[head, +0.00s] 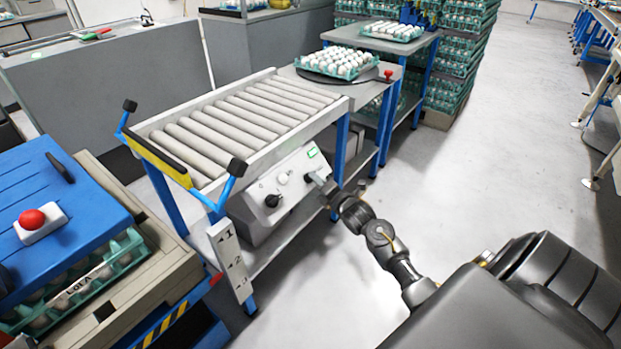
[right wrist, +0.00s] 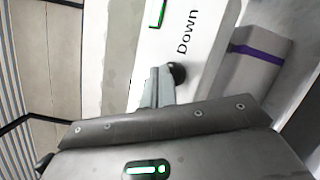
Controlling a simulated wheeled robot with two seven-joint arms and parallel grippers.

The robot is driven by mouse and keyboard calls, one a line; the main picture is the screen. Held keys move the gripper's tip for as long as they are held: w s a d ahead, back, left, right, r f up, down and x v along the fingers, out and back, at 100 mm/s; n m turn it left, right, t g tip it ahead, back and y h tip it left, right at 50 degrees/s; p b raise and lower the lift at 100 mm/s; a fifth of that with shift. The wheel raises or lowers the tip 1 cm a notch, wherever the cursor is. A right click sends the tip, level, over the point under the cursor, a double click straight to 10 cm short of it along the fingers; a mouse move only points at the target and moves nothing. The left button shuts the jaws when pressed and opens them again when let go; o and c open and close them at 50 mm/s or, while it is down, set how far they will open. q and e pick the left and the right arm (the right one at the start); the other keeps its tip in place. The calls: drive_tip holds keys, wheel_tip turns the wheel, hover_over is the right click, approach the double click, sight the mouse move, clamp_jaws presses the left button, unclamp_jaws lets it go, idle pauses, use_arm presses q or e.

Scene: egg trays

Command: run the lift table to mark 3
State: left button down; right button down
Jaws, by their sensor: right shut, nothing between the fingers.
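A white control box (head: 280,190) with several dark and light knobs hangs under the roller conveyor. My right gripper (head: 322,184) is shut and empty at the box's right end. In the right wrist view its fingertips (right wrist: 160,72) are close beside a round black knob (right wrist: 177,72) near the word "Down"; I cannot tell whether they touch. At left, a beige crate stack (head: 163,262) with a blue cover stands above yellow-black stripes, likely the lift table. My left gripper is out of view.
A red button (head: 32,219) sits on the blue cover. The roller conveyor (head: 240,115) leads to a turntable with an egg tray (head: 340,72). Stacked green egg trays (head: 462,50) stand at the back.

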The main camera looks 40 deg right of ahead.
drive_tip(key=shift+w+a+f+b, duration=0.1)
drive_tip(key=shift+w+f+b, duration=0.15)
drive_tip(key=shift+f+b, duration=0.05)
idle(0.4)
drive_tip(key=shift+r, duration=0.1)
idle(3.4)
drive_tip(key=shift+s+d+r+p, duration=0.25)
drive_tip(key=shift+s+r+p, duration=0.4)
drive_tip(key=shift+p, duration=0.25)
drive_tip(key=shift+f, duration=0.1)
drive_tip(key=s+r+p, duration=0.1)
drive_tip(key=p, duration=0.1)
drive_tip(key=s+d+r+p, duration=0.1)
drive_tip(key=s+r+p, duration=0.1)
drive_tip(key=shift+s+r, duration=0.2)
drive_tip(key=shift+s, duration=0.1)
